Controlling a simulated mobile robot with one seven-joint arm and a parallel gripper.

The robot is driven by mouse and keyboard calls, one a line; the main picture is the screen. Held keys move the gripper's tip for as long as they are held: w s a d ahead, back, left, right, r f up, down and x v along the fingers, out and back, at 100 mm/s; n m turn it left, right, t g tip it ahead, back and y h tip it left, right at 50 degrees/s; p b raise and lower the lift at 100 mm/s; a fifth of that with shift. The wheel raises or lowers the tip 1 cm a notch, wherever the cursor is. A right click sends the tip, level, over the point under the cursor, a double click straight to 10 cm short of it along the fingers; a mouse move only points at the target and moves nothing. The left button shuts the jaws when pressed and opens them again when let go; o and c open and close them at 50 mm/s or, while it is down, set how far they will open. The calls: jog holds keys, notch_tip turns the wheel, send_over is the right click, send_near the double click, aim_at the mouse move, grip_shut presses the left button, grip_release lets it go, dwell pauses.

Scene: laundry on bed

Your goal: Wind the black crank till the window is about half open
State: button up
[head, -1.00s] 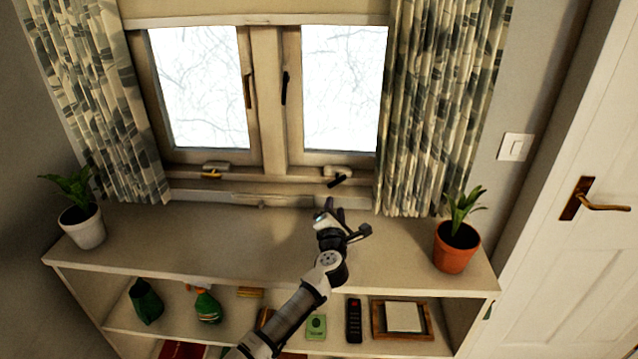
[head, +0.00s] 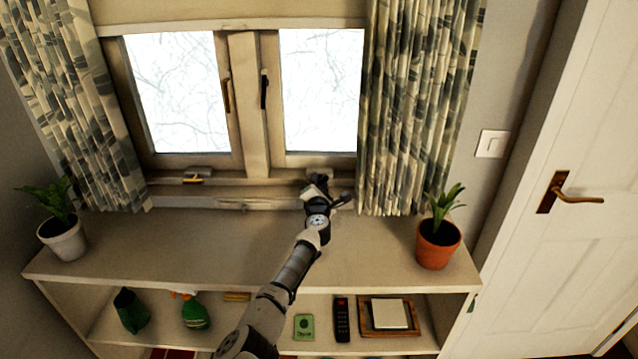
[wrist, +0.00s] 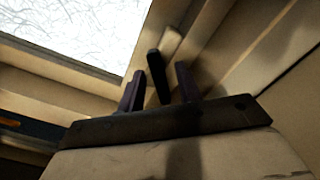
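The black crank (wrist: 155,72) stands between my gripper's two dark fingers in the wrist view. My gripper (wrist: 160,69) is open, with a gap visible beside the crank. In the head view my gripper (head: 318,184) is at the sill below the right window pane (head: 321,90) and hides most of the crank there. The crank's pale housing (wrist: 171,42) shows just beyond it in the wrist view. The right window sash looks shut in its frame. A black latch handle (head: 264,88) is upright on its left stile.
A yellow crank (head: 193,181) sits below the left pane. The shelf top (head: 180,235) is mostly clear, with a white-potted plant (head: 62,237) at left and an orange-potted plant (head: 438,243) at right. A curtain (head: 410,110) hangs close to my gripper's right.

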jog(key=shift+w, duration=0.3)
grip_shut()
jog(key=shift+n, duration=0.4)
